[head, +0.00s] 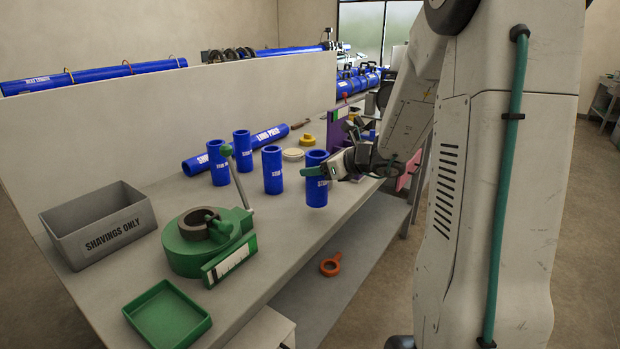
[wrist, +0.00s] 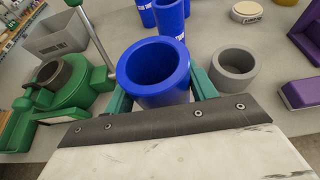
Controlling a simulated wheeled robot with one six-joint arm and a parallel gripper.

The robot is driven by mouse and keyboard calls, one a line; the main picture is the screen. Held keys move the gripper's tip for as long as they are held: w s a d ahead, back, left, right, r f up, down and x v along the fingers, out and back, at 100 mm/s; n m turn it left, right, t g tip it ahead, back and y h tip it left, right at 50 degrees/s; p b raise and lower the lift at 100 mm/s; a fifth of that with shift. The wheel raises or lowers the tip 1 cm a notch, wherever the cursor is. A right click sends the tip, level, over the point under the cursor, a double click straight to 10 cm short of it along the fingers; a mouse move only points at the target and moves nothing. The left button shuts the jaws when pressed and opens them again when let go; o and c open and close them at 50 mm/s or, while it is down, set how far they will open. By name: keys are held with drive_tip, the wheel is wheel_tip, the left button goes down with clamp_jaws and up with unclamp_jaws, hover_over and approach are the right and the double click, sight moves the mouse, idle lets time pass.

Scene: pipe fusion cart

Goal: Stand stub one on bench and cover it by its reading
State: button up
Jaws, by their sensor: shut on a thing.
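My gripper (head: 325,170) has green fingers and is shut on a blue pipe stub (head: 317,192) with white lettering that I cannot fully read. The stub is upright over the bench (head: 262,235) near its front edge; I cannot tell whether its base touches. In the wrist view the stub's open top (wrist: 153,72) sits between the fingers. Three other blue stubs stand behind it: one (head: 272,170), one (head: 243,151) and one (head: 218,163). A green gauge (head: 205,243) with a lever and a white scale plate stands at the left. A cream disc (head: 293,155) and a yellow cap (head: 306,140) lie behind.
A grey SHAVINGS ONLY bin (head: 98,228) and a green tray (head: 167,315) are at the left. A grey cup (wrist: 234,68) stands right of the held stub. A purple stand (head: 338,127) is beyond. A long blue pipe (head: 268,137) lies behind. An orange ring (head: 330,267) lies below.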

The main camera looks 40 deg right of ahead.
drive_tip(key=shift+w+a, duration=0.2)
drive_tip(key=shift+w, duration=0.5)
drive_tip(key=shift+w+a+f, duration=0.15)
drive_tip(key=shift+w+a, duration=0.05)
drive_tip(key=shift+w, duration=0.4)
drive_tip(key=shift+s+d+f, duration=0.1)
drive_tip(key=shift+s+f, duration=0.05)
drive_tip(key=shift+f, duration=1.55)
drive_tip(key=shift+f, duration=0.1)
drive_tip(key=o, duration=1.2)
